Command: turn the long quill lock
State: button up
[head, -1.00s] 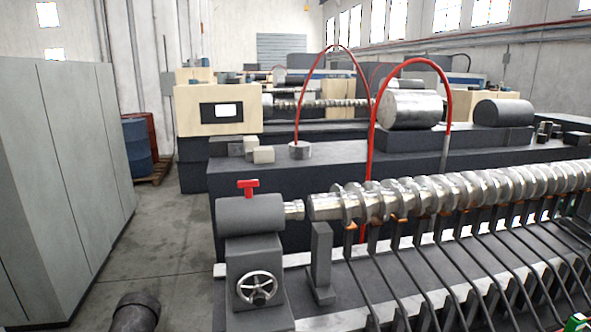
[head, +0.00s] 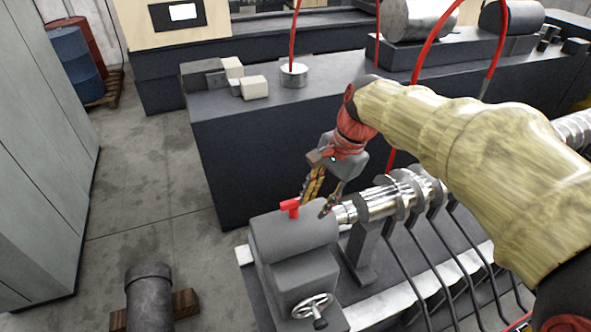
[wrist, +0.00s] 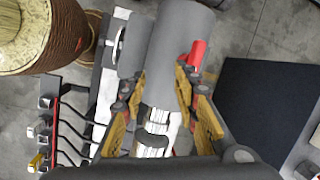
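The red quill lock handle (head: 290,206) stands on top of the grey tailstock housing (head: 292,236) in the head view. In the wrist view the red handle (wrist: 197,53) lies just past the tip of the right-hand finger, outside the gap between the fingers. My gripper (head: 316,208) points down just right of the handle, over the quill end of the housing. In the wrist view my gripper (wrist: 156,82) has its fingers spread apart, with the housing and shiny quill below the gap. Nothing is held. I cannot tell whether the right-hand finger touches the handle.
A handwheel (head: 313,306) is on the housing's front. The shiny crankshaft (head: 405,190) runs right from the quill. A dark bench (head: 235,135) stands behind.

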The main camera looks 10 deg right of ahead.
aim_at(293, 200)
jog(key=w+a+r+m+g+y+p, duration=0.1)
jog(key=w+r+m+p, duration=0.3)
jog(key=w+p, duration=0.1)
jog(key=shift+a+p+x, duration=0.15)
jog(key=shift+p+x, duration=0.1)
jog(key=shift+x, duration=1.65)
jog(key=shift+a+p+x, duration=0.15)
jog(key=shift+p+x, duration=0.05)
jog(key=shift+x, duration=1.7)
jog(key=shift+r, duration=0.1)
jog(key=shift+c, duration=0.2)
grip_shut()
